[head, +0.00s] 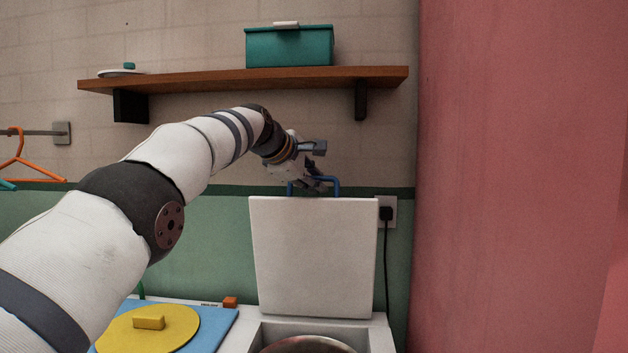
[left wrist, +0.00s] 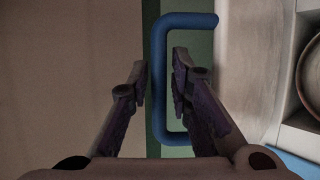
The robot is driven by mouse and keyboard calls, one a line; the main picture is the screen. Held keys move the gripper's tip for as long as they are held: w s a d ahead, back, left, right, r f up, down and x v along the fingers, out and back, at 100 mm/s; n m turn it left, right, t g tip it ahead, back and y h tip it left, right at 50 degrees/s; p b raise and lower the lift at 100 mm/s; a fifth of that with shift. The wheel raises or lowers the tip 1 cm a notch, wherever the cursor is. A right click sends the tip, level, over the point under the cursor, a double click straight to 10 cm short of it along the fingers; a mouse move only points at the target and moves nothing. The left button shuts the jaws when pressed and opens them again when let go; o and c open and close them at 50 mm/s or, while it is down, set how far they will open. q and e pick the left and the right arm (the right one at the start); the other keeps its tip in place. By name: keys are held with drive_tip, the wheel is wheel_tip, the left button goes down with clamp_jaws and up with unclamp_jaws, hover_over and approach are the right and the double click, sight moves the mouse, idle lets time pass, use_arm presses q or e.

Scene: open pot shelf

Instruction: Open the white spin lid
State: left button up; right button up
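The white lid (head: 313,258) stands raised, close to upright, at the back of the white housing in the head view. A blue handle (head: 326,180) sits on its top edge. My left gripper (head: 318,178) is at this handle. The lid's white surface (left wrist: 245,70) shows to the right there. My right gripper is not in view.
Below the lid, the white housing (head: 375,337) holds a round drum (head: 308,344). A yellow disc lid (head: 165,335) lies on a blue surface (head: 218,330) at the left. A wooden shelf (head: 220,78) with a teal box (head: 289,47) hangs above. A pink wall (head: 520,180) bounds the right.

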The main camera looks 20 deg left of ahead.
use_arm(q)
drive_tip(key=v, duration=0.7)
drive_tip(key=shift+s, duration=0.25)
drive_tip(key=shift+r, duration=0.1)
